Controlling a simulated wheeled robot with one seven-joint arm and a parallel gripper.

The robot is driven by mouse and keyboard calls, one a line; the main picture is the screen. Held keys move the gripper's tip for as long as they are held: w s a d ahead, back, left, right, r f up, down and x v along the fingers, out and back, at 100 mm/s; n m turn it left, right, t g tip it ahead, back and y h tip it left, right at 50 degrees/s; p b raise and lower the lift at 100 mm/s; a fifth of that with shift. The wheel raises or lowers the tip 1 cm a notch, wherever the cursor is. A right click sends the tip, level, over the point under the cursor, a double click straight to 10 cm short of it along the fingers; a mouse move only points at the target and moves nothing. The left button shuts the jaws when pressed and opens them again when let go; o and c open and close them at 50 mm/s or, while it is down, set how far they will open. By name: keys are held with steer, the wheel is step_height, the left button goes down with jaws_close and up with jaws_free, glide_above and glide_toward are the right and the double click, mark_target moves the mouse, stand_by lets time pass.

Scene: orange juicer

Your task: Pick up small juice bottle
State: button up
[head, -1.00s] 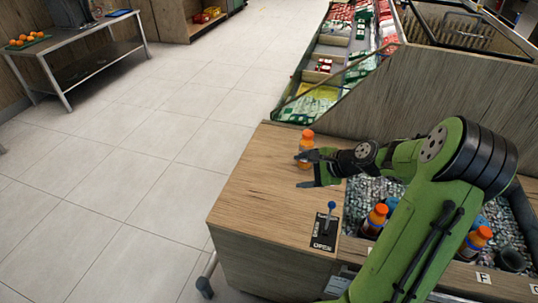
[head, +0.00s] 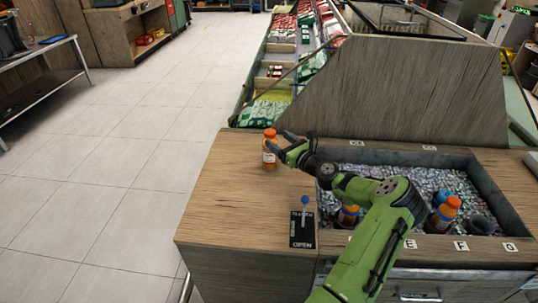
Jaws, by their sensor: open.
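A small juice bottle (head: 269,150) with an orange cap and a pale label stands upright on the wooden counter, near its far left corner. My gripper (head: 276,142) is open beside the bottle, on its right. One finger reaches behind or past the bottle's upper right side. I cannot tell whether the fingers touch it.
A lever (head: 304,215) on a black plate stands on the counter (head: 225,195). A wooden panel (head: 420,95) rises behind the bin. Tiled floor lies open to the left.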

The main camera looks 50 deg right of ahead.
mark_target(274, 137)
steer(key=w, duration=0.1)
steer(key=w+b, duration=0.1)
steer(key=w, duration=0.1)
steer(key=w+b, duration=0.1)
steer(key=w, duration=0.1)
steer(key=shift+w+d, duration=0.25)
steer(key=shift+r, duration=0.1)
steer(key=shift+c, duration=0.5)
jaws_close()
